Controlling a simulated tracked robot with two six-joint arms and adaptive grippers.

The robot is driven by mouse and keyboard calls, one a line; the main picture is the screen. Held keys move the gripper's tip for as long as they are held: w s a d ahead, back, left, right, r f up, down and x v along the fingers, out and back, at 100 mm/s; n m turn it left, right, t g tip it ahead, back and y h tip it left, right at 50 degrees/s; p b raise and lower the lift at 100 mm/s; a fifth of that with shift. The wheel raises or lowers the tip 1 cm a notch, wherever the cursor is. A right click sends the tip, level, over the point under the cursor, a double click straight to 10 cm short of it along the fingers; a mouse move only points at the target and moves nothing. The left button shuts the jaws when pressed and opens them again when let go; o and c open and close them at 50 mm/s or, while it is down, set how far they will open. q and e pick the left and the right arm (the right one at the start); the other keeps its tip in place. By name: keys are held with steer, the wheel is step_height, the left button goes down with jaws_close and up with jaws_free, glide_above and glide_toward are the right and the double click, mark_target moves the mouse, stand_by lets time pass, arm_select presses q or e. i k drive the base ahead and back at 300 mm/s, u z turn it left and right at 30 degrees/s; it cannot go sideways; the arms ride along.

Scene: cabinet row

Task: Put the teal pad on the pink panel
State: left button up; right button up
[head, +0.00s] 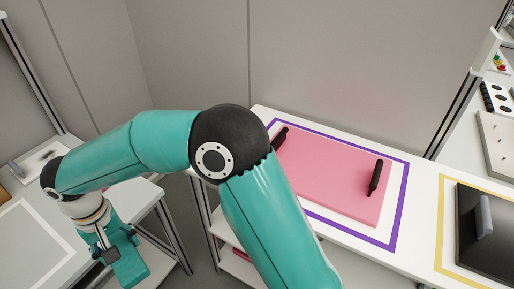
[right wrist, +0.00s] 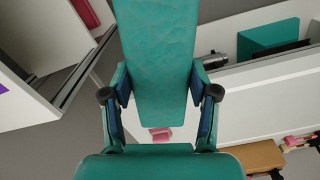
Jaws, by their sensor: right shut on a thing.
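The pink panel (head: 325,178) lies flat on a white counter inside a purple outline, with a black handle at each side. Part of its left side is hidden behind my right arm. My right gripper (head: 115,247) is at the lower left, well left of the panel and over the floor gap near the left counter. It is shut on the teal pad (head: 130,268), which hangs in the air clear of the panel. In the right wrist view, the pad (right wrist: 158,60) stretches up the picture between the two fingers (right wrist: 160,95). My left gripper is in neither view.
A dark panel (head: 490,228) with a grey handle sits in a yellow outline (head: 447,190) at the right. A left counter (head: 30,250) has a white outline. A grey wall (head: 330,60) stands behind. The right wrist view shows a teal block (right wrist: 268,36) and a brown box (right wrist: 255,156).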

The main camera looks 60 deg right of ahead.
mark_target(326, 181)
steer(key=k, duration=1)
steer(key=z, duration=0.5)
steer(key=i, duration=0.95)
steer(key=z, duration=0.4)
